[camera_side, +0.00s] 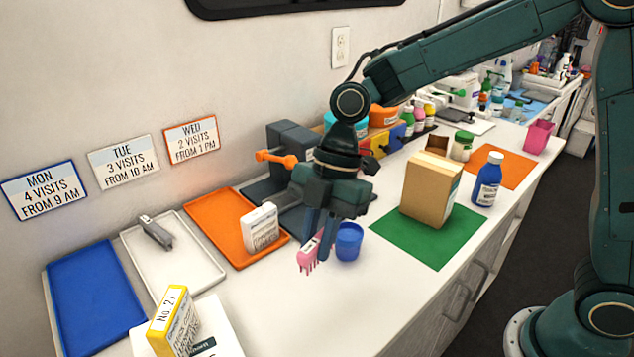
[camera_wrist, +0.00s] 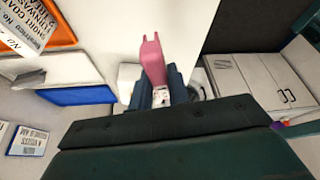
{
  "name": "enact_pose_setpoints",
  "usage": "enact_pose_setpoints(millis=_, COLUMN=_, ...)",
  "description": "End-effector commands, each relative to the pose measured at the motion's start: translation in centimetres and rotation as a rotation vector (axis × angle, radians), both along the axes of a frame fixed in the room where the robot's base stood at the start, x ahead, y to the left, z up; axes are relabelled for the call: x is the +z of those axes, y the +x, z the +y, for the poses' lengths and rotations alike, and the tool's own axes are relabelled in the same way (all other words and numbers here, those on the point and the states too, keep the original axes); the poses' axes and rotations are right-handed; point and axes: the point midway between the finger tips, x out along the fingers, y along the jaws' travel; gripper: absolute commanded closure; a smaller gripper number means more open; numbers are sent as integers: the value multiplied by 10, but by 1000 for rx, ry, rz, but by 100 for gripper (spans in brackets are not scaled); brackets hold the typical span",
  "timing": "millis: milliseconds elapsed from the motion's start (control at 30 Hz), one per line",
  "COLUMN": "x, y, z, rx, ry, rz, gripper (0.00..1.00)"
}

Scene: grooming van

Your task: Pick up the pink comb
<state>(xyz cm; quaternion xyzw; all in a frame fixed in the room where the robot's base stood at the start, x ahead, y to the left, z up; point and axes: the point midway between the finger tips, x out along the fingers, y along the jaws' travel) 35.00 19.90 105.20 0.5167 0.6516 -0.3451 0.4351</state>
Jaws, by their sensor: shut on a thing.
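The pink comb (camera_side: 309,254) is between the fingers of my gripper (camera_side: 318,238) in the side view, its teeth hanging downward. It appears held above the white counter, just left of a blue cup (camera_side: 348,242). In the wrist view the pink comb (camera_wrist: 152,60) sticks out beyond the fingertips of my gripper (camera_wrist: 160,92), with a pale label near its held end. My gripper is shut on the comb. The fingers hide part of it.
An orange tray (camera_side: 212,232) holds a white box (camera_side: 260,228). A white tray (camera_side: 190,272) and a blue tray (camera_side: 92,302) lie left. A cardboard box (camera_side: 431,188) stands on a green mat (camera_side: 440,252) beside a blue bottle (camera_side: 488,180).

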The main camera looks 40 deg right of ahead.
Motion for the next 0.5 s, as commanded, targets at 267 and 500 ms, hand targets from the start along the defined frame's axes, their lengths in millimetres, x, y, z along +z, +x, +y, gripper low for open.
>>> enact_pose_setpoints(millis=267, x=51, y=1, z=0, rx=1, ry=0, rz=-4, gripper=100)
enact_pose_setpoints(millis=500, x=70, y=0, z=0, rx=1, ry=0, rz=0, gripper=100)
